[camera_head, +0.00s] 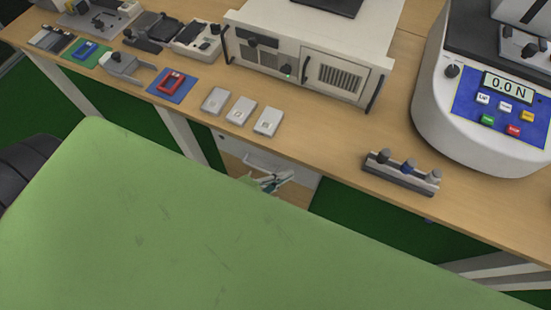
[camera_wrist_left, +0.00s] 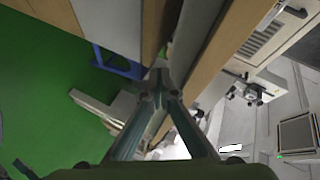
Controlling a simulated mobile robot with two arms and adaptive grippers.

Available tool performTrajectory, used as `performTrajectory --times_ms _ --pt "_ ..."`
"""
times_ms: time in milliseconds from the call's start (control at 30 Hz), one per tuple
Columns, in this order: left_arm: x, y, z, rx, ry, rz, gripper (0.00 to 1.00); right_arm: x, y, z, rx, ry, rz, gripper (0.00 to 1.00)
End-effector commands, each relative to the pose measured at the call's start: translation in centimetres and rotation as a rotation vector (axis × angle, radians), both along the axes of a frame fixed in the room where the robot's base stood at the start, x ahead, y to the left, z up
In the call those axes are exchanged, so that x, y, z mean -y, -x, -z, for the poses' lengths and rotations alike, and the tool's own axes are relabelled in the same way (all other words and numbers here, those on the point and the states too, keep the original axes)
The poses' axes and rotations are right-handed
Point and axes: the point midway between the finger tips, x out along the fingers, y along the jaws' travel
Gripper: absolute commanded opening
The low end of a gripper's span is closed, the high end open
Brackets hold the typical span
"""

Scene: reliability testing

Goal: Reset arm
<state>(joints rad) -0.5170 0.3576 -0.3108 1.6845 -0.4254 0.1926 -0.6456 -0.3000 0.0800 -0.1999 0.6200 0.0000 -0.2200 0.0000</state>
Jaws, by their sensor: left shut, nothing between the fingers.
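My left gripper (camera_head: 272,181) is small in the head view, just past the front edge of the wooden bench (camera_head: 330,155) and beside a pale panel below it. It holds nothing. In the left wrist view the two fingers of my left gripper (camera_wrist_left: 160,80) come together at their tips, with nothing between them. My right gripper shows in neither view.
On the bench are a beige instrument box (camera_head: 310,55), three light grey blocks (camera_head: 241,110), a red device (camera_head: 171,82) on a blue mat, a blue device (camera_head: 86,50) on a green mat, a rack with knobs (camera_head: 401,174) and a force tester (camera_head: 480,95) reading 0.0 N. Bare bench lies between blocks and rack.

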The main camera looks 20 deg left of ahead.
Motion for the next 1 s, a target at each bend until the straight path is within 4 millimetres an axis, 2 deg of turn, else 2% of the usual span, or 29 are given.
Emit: performTrajectory --times_ms 100,300,767,867,967,1000 --pt "-1.1 0.3 2.0 -0.065 0.017 -0.046 0.00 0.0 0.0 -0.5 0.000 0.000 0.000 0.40" --pt "-2.3 0.7 4.4 -0.144 0.041 -0.105 0.00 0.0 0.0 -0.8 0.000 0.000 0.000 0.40" --pt "-3.2 1.1 6.2 -0.197 0.058 -0.146 0.00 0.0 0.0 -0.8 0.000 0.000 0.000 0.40" --pt "-4.4 2.0 9.2 -0.277 0.081 -0.211 0.00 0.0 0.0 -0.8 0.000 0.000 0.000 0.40" --pt "-6.6 4.2 14.3 -0.427 0.129 -0.337 0.00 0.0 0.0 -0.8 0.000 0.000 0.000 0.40" --pt "-7.5 5.6 16.8 -0.501 0.152 -0.403 0.00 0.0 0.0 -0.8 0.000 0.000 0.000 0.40"
